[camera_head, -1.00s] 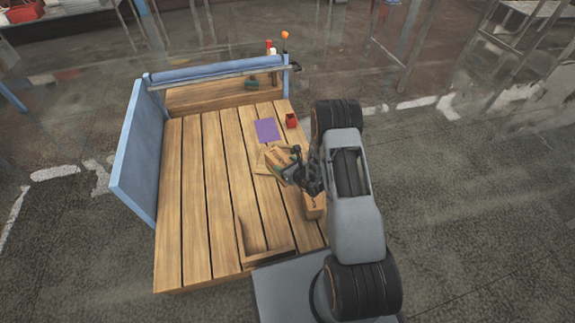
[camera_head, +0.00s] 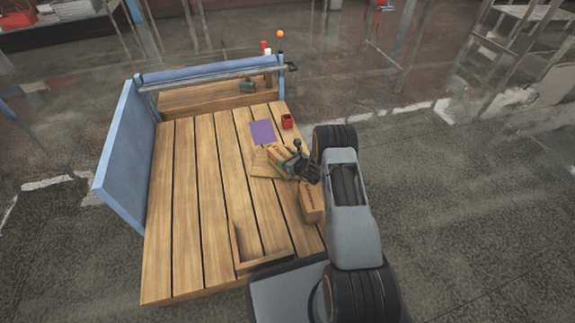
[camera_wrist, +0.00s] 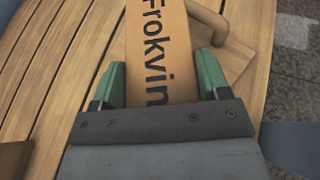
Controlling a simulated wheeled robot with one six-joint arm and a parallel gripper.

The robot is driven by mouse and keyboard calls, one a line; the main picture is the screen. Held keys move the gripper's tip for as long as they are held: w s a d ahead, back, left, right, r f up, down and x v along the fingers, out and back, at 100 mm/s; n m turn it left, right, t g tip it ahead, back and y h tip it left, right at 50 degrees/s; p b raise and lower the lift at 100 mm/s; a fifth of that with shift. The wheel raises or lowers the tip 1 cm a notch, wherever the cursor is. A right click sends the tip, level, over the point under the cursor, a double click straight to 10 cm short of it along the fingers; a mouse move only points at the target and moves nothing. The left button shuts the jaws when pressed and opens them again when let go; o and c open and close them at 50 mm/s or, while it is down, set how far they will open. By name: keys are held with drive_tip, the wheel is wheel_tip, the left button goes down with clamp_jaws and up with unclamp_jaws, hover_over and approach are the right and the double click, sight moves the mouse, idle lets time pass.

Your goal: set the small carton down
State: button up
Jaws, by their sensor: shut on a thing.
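The small carton is orange-brown with dark lettering reading "Frokvin" in the wrist view (camera_wrist: 158,45). In the head view the carton (camera_head: 281,154) is at the right part of the slatted wooden table (camera_head: 190,210), over or on a flat wooden board (camera_head: 262,167). My gripper (camera_wrist: 160,65) has its green fingers on both sides of the carton and is shut on it. The gripper also shows in the head view (camera_head: 292,163). I cannot tell whether the carton's underside touches the board; it is hidden.
A second carton (camera_head: 312,202) stands on the table's right side, close to my arm. A purple sheet (camera_head: 263,132) and a red cup (camera_head: 287,121) lie beyond. A wooden corner frame (camera_head: 262,259) is at the near edge. The table's left half is clear up to a blue panel (camera_head: 128,155).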

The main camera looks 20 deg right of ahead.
drive_tip(key=shift+f, duration=1.05)
drive_tip(key=shift+f, duration=0.2)
drive_tip(key=o, duration=1.2)
